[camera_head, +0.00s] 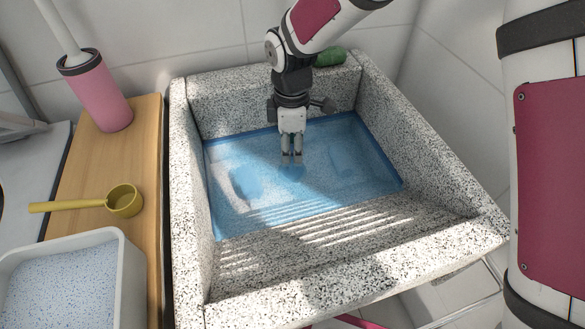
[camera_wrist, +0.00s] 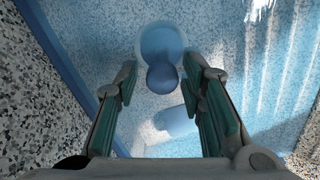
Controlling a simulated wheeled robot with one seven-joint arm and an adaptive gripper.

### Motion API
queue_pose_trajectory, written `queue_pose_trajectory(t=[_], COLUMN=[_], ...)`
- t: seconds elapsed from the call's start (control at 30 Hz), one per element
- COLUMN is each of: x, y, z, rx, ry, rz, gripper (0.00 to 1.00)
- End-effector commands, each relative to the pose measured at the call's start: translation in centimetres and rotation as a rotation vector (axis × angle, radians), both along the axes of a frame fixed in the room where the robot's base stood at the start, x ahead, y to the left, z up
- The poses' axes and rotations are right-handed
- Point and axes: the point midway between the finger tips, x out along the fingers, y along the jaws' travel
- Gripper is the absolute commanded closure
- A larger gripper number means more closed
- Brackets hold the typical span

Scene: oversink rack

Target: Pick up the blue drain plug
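The blue drain plug shows in the wrist view as a round knob (camera_wrist: 163,75) over a paler disc, under the water. My gripper (camera_wrist: 160,78) is open, with one finger on each side of the knob and a visible gap to both. Nothing is held. In the head view my gripper (camera_head: 291,158) points down at the water in the stone sink (camera_head: 190,200). A dark blue patch (camera_head: 291,173) just below the fingertips looks like the plug, but its outline is blurred. I cannot tell the exact height between fingertips and knob.
Blue water (camera_head: 315,195) covers the basin floor, with blurred blue patches to the left (camera_head: 245,185) and right (camera_head: 343,163). A green object (camera_head: 331,57) lies on the back rim. A wooden board (camera_head: 80,180) at left bears a yellow scoop (camera_head: 124,201) and a pink holder (camera_head: 97,92).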

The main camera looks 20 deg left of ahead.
Motion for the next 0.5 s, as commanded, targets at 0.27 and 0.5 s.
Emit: queue_pose_trajectory(t=[0.27,0.5], x=[-0.1,-0.1], y=[-0.3,-0.3], z=[-3.8,-3.8], rx=[-0.002,0.000], ry=[0.001,0.000], rz=[0.000,0.000], gripper=[0.64,0.68])
